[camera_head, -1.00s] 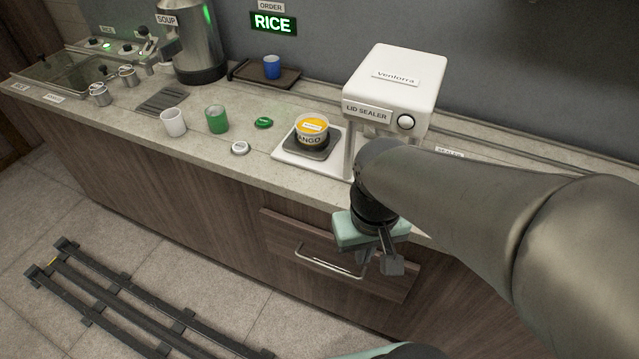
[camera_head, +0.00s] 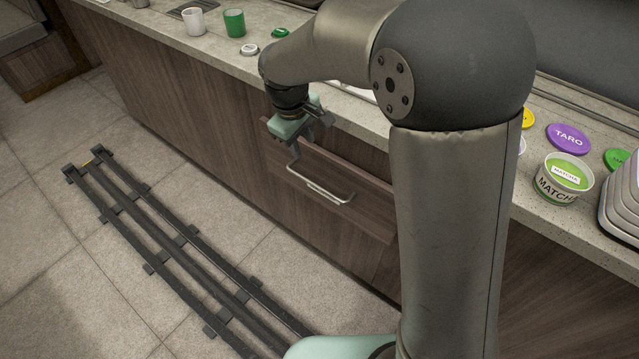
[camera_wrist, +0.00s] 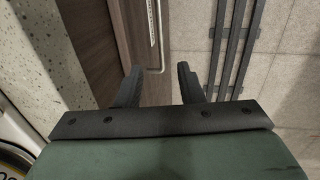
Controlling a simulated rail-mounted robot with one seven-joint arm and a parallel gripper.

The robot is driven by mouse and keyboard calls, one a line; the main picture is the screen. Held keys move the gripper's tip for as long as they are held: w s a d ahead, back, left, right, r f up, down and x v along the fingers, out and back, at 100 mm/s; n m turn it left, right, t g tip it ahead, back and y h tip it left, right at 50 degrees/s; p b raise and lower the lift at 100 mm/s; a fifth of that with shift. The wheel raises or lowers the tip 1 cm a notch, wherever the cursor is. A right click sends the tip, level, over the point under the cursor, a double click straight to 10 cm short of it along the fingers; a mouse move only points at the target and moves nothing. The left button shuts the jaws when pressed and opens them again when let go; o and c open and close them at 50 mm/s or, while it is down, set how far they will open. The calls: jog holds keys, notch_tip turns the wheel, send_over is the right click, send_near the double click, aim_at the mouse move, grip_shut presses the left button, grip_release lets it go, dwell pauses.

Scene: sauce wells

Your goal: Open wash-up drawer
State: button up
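The wash-up drawer (camera_head: 350,207) is a brown wood-grain front set in the counter's face, and it looks shut. Its pale metal bar handle (camera_head: 325,190) runs along the front. My gripper (camera_head: 294,154) hangs beside the counter, close to the handle's left end, with its fingers pointing down. In the wrist view my gripper (camera_wrist: 158,84) has its two dark fingers apart with nothing held between them. The handle (camera_wrist: 153,35) shows beyond the gap between the fingers there. I cannot tell whether a finger touches it.
The counter top (camera_head: 225,62) bears a white cup (camera_head: 194,22), a green cup (camera_head: 234,23) and a matcha tub (camera_head: 563,180). A purple taro lid (camera_head: 568,138) lies near the tub. Dark floor rails (camera_head: 180,240) run along the tiles. Floor before the drawer is clear.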

aim_at(313, 182)
jog(key=w+f, duration=0.1)
jog(key=f, duration=0.4)
jog(key=d+f+b, duration=0.1)
jog(key=f, duration=0.4)
jog(key=w+d+f+b, duration=0.1)
jog(key=f, duration=0.5)
jog(key=shift+w, duration=0.3)
jog(key=shift+c, duration=0.3)
grip_shut()
